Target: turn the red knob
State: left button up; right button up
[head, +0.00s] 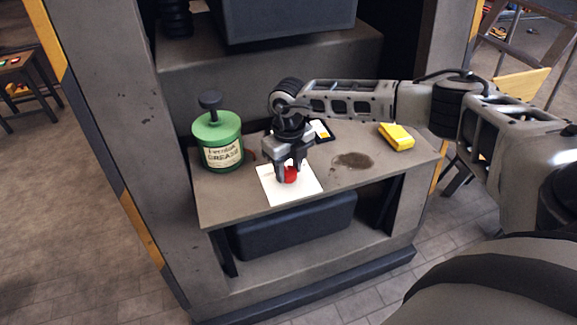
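The red knob (291,175) is on a white square plate or sheet (296,196) near the front edge of the shelf. My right gripper (290,177) points down over it, with its fingers on either side of the knob. The fingers hide part of the knob, and I cannot tell whether they press on it. My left gripper is not in view.
A green grease can (218,142) with a dark knob on top stands left of my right gripper. A yellow block (396,136) lies at the right of the shelf (235,197). A small dark item with a white and yellow face (320,130) lies behind the gripper. A dark stain marks the shelf.

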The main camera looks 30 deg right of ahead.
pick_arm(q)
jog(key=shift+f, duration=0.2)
pick_arm(e)
jog(key=shift+n, duration=0.3)
jog(key=shift+n+b, duration=0.65)
jog(key=shift+n, duration=0.35)
jog(key=shift+n+b, duration=0.45)
jog(key=shift+n, duration=0.45)
jog(key=n+b, duration=0.1)
jog(key=n, duration=0.1)
jog(key=shift+n, duration=0.3)
jog(key=n+b, duration=0.1)
jog(key=n, duration=0.2)
jog(key=shift+w+b, duration=0.1)
jog(key=shift+b, duration=0.25)
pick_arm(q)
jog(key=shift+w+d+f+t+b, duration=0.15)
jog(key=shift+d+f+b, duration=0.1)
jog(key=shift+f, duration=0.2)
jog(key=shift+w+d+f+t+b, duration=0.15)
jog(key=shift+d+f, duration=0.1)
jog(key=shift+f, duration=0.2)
pick_arm(e)
jog(key=shift+r+n, duration=0.1)
jog(key=shift+n, duration=0.8)
jog(key=o, duration=1)
